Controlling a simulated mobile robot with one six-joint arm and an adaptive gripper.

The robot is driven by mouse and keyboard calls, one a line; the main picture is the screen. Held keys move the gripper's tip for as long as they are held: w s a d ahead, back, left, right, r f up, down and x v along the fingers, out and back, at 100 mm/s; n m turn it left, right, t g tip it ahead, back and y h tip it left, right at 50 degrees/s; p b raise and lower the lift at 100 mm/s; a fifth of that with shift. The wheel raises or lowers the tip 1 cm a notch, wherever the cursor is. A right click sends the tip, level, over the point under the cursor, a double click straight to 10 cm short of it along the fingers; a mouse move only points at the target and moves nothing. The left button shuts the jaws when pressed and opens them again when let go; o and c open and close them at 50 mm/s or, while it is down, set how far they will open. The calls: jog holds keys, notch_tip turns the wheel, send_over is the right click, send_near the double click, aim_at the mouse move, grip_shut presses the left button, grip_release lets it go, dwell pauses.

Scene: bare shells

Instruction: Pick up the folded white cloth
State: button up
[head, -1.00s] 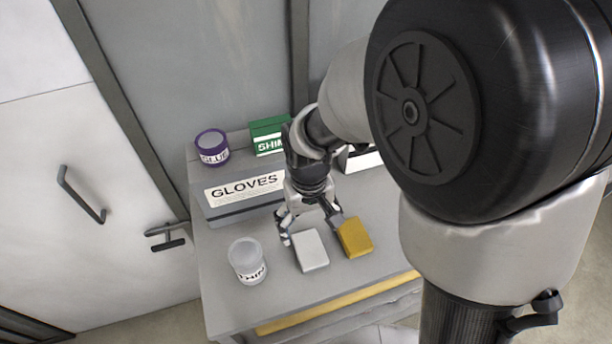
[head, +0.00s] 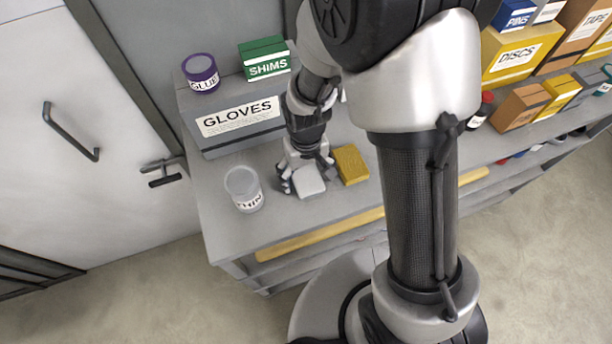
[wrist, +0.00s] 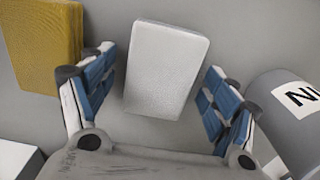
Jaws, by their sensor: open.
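The folded white cloth (head: 308,181) is a small pale block lying on the grey bench top. In the wrist view the cloth (wrist: 166,68) lies ahead of and partly between the fingers, tilted slightly. My gripper (head: 305,180) is low over the bench at the cloth's far side. In the wrist view my gripper (wrist: 160,95) is open, with one blue-padded finger on each side of the cloth. A gap shows between the cloth and each finger; the left finger is close to its lower left edge. Nothing is held.
A yellow folded cloth or block (head: 350,164) lies close on the right; it also shows in the wrist view (wrist: 42,45). A labelled grey-white tub (head: 243,190) stands to the left. Behind is the gloves box (head: 238,118), with the glue tub (head: 201,73) and shims box (head: 266,58) on top.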

aim_at(306, 175)
jog(key=c, duration=1.2)
jog(key=shift+r, duration=0.15)
notch_tip(306, 175, up, 20)
jog(key=p, duration=0.2)
jog(key=shift+p, duration=0.35)
